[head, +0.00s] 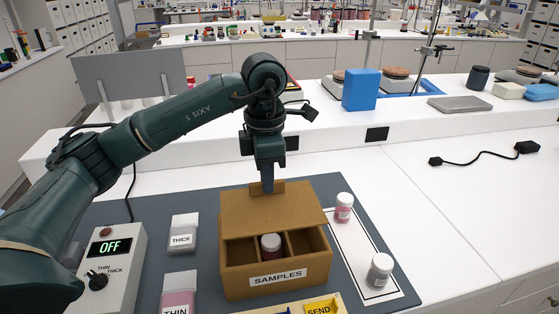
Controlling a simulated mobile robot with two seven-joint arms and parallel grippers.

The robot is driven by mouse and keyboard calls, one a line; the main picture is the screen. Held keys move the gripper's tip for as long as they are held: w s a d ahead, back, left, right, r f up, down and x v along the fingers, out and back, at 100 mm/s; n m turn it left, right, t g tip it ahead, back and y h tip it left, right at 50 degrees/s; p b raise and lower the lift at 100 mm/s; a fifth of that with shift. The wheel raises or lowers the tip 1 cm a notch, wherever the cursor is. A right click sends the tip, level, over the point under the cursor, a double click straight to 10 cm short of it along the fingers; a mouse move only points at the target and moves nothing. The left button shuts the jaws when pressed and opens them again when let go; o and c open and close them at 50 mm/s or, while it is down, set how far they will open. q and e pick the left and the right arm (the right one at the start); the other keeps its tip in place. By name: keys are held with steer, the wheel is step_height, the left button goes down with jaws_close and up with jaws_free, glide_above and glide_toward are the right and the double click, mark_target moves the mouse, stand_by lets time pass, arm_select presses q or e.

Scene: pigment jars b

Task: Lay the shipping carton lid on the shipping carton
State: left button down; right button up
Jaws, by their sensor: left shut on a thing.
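The shipping carton (240,282) is an open brown box labelled SAMPLES, standing on the dark mat. Dividers split it, and a jar with a greyish lid (270,243) stands in its middle compartment. The shipping carton lid (285,212) is a flat brown panel over the back part of the carton; the front of the compartments shows uncovered. I cannot tell whether the lid touches the carton's rim. My left gripper (267,186) points down at the lid's far side and is shut on its raised tab. My right gripper is out of view.
Two jars stand on the white outlined area to the right, one pink (343,207) and one greyish (380,270). THICK (183,235) and THIN (179,296) containers and a control box reading OFF (112,262) stand left. A yellow SEND label (320,308) lies in front.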

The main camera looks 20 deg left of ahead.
mark_target(267, 200)
arm_select(q)
steer(key=shift+s, duration=0.2)
steer(key=shift+w+f+b, duration=0.1)
steer(key=shift+f+b, duration=1.55)
steer(key=shift+f, duration=0.15)
steer(key=shift+f+b, duration=0.6)
steer(key=shift+f, duration=0.25)
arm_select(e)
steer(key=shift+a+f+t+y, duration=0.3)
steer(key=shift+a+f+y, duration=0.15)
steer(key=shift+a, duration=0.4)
arm_select(q)
steer(key=shift+f, duration=0.15)
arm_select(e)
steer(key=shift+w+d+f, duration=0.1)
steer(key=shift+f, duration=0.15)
